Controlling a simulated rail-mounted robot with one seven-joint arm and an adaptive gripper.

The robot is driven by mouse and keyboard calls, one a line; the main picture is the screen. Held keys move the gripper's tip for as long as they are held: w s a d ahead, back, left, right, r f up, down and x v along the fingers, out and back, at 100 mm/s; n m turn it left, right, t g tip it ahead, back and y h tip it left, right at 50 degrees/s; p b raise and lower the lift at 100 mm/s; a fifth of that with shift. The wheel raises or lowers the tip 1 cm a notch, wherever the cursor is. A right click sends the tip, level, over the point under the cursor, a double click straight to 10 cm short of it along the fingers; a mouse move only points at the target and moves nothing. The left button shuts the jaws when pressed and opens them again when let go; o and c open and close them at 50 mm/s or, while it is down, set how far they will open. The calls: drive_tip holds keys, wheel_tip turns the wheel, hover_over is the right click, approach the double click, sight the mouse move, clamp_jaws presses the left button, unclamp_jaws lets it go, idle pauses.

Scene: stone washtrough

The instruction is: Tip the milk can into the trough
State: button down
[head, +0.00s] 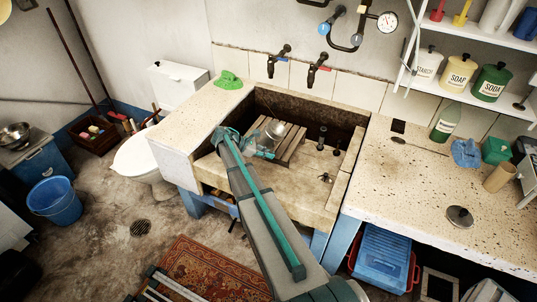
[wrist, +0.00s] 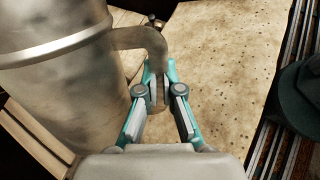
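The grey metal milk can (head: 271,130) is at the wooden slatted rack (head: 291,147) inside the stone trough (head: 345,160). In the wrist view the can's banded body (wrist: 60,70) fills the left side, and its curved handle (wrist: 148,38) comes down between my fingers. My gripper (wrist: 159,82) has both fingertips close against the handle, one on each side, and looks shut on it. In the head view my gripper (head: 246,146) is partly lost against the can. The can's exact tilt and its contents cannot be made out.
Two taps (head: 318,66) stick out above the trough's back wall. A green cloth (head: 229,80) lies on the left ledge. The right counter (head: 420,190) holds a round lid (head: 459,216), a ladle (head: 415,145) and a bottle (head: 445,122).

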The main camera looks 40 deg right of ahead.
drive_tip(key=shift+r+t+y, duration=0.15)
drive_tip(key=shift+t+y, duration=0.15)
drive_tip(key=shift+y, duration=0.1)
drive_tip(key=shift+w+t+y, duration=0.1)
drive_tip(key=shift+t+y, duration=0.2)
drive_tip(key=shift+y, duration=0.1)
drive_tip(key=shift+a, duration=0.1)
drive_tip(key=shift+p, duration=0.3)
drive_tip(key=shift+t+y, duration=0.3)
drive_tip(key=shift+f+t+y, duration=0.35)
drive_tip(key=shift+t+y, duration=0.05)
drive_tip(key=shift+y, duration=0.1)
drive_tip(key=shift+f+t+y, duration=0.3)
drive_tip(key=shift+t+y, duration=0.3)
drive_tip(key=shift+y, duration=0.1)
idle(0.4)
